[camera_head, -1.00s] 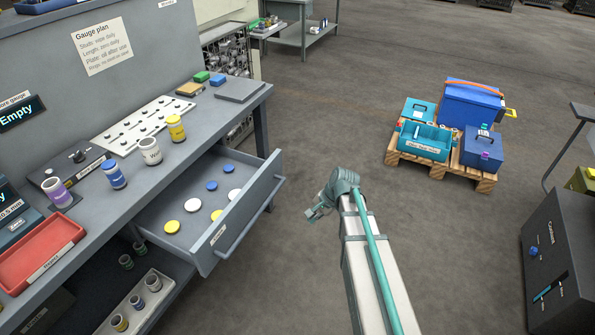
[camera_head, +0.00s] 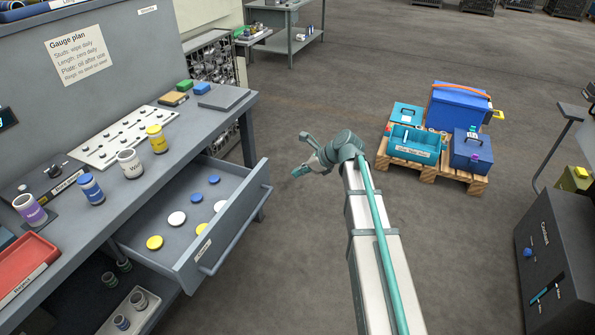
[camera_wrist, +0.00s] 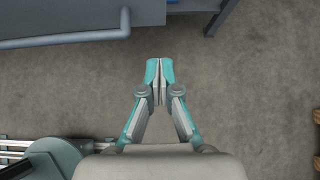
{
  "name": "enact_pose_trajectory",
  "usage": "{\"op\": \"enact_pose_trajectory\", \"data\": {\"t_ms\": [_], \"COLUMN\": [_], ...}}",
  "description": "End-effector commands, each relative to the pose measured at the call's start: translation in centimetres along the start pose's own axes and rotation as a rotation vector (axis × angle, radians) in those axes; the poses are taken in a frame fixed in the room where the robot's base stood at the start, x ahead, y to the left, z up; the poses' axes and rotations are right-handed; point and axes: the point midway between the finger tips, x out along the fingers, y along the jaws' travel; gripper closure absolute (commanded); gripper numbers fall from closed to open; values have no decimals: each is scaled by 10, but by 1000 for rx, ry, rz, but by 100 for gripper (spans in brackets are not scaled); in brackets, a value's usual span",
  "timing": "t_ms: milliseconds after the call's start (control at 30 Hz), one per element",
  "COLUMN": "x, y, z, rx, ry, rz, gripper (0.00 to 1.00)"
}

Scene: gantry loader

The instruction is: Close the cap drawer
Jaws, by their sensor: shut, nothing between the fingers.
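The cap drawer (camera_head: 221,233) stands pulled out from under the grey workbench. It holds several yellow, white and blue caps. Its bar handle (camera_head: 238,236) runs along the front panel. In the wrist view, part of the handle (camera_wrist: 75,39) crosses the top left, in front of the drawer. My gripper (camera_head: 297,160) is to the right of the drawer, apart from it, over open floor. In the wrist view my gripper (camera_wrist: 158,72) shows its fingertips together with nothing between them, below and to the right of the handle's end.
The bench top (camera_head: 200,125) carries jars, a studded white plate and a red tray (camera_head: 22,270). A pallet (camera_head: 425,168) with blue and teal boxes stands at the right back. A dark cabinet (camera_head: 560,270) stands at the far right. The floor between is clear.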

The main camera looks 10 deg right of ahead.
Motion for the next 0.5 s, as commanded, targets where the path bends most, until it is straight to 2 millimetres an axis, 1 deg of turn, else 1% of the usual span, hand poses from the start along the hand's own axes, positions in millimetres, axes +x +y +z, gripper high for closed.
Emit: {"op": "enact_pose_trajectory", "data": {"t_ms": [33, 100, 400, 500], "x": [10, 24, 81, 89], "y": [0, 0, -1, -1], "z": [0, 0, 1, 14], "rx": [0, -1, -2, -5], "ry": [2, 2, 2, 1], "rz": [3, 3, 2, 1], "gripper": [100, 100, 100, 100]}}
